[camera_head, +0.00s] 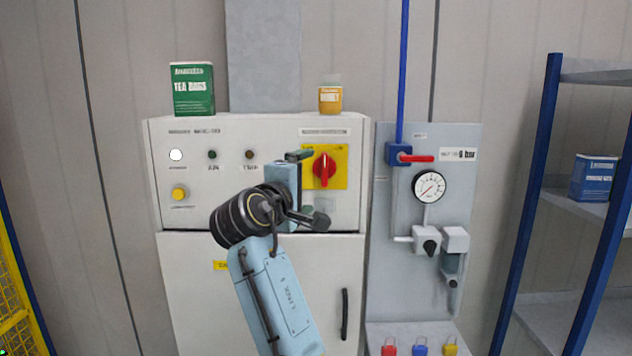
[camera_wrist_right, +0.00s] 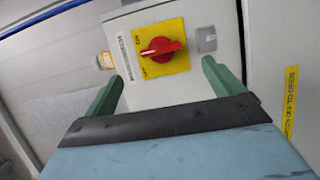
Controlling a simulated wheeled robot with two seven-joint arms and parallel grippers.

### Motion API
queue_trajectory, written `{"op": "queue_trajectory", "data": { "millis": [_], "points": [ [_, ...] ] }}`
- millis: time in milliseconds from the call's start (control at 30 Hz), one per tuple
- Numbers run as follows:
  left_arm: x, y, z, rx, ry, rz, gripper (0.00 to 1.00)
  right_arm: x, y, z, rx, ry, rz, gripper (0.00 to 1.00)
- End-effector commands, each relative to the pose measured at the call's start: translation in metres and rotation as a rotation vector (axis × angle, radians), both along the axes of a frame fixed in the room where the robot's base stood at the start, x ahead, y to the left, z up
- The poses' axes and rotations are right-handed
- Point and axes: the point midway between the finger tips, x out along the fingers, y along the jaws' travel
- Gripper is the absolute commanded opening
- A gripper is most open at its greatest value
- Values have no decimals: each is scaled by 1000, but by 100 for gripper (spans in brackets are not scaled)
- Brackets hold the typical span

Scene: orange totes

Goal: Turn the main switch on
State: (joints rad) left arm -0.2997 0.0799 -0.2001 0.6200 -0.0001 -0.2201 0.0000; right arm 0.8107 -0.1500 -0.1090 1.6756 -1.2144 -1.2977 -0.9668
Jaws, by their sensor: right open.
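The main switch is a red rotary handle (camera_head: 324,168) on a yellow plate (camera_head: 341,180) on the front of a light grey cabinet (camera_head: 351,214). Its handle stands upright in the head view. In the right wrist view the red handle (camera_wrist_right: 160,47) lies ahead, between and beyond the two green fingers. My right gripper (camera_head: 308,187) is in front of the cabinet, just left of the switch, open and empty. It also shows in the right wrist view (camera_wrist_right: 160,85), with its fingers apart and not touching the handle. My left gripper is not in view.
A green tea box (camera_head: 193,90) and a small yellow-labelled jar (camera_head: 330,99) stand on the cabinet. A panel with a gauge (camera_head: 430,186) and a red-handled valve (camera_head: 412,157) is to the right. Coloured padlocks (camera_head: 420,349) sit below it. A blue shelf rack (camera_head: 532,195) stands far right.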

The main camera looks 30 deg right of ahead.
Motion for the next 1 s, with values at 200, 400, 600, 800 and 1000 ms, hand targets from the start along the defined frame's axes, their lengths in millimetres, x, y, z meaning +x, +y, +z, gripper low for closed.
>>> {"op": "queue_trajectory", "data": {
  "millis": [200, 400, 600, 800, 1000],
  "points": [
    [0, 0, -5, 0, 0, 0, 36, -18, 25, 0, -1, -1, 1, 93],
    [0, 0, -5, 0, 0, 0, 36, -22, 30, 0, 1, 1, -1, 93],
    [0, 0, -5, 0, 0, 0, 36, -22, 30, 0, 1, 1, -1, 93],
    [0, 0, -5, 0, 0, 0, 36, -22, 29, 0, -1, 1, 0, 93],
    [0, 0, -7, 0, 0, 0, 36, 0, 36, -42, 1, 51, 61, 93]
  ]
}}
